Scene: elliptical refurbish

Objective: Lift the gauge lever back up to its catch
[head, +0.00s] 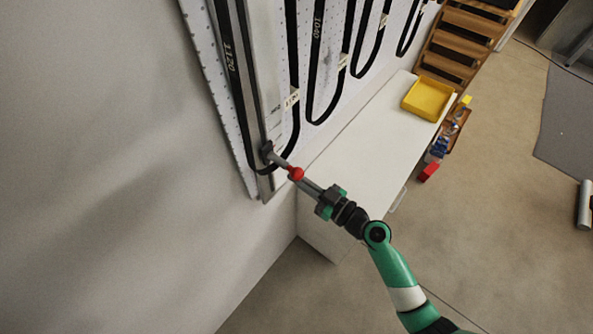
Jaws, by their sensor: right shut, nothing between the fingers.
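The gauge lever is a short grey bar with a red ball knob (296,174) at its outer end. Its dark slider block (267,149) sits near the lower end of a tall metal gauge rail (266,90) on the wall board. The lever sticks out from the rail, down and to the right. My right gripper (306,184) is shut and empty, with its fingertips right at the red knob. I cannot tell whether they touch it. I cannot make out the catch. My left gripper is not in view.
Black belts (324,70) marked with numbers hang on the white pegboard (206,70). A white bench (375,140) runs along the wall, with a yellow tray (428,97) on it. Coloured items (447,135) line its right edge. A wooden rack (462,38) stands behind. The floor at right is mostly clear.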

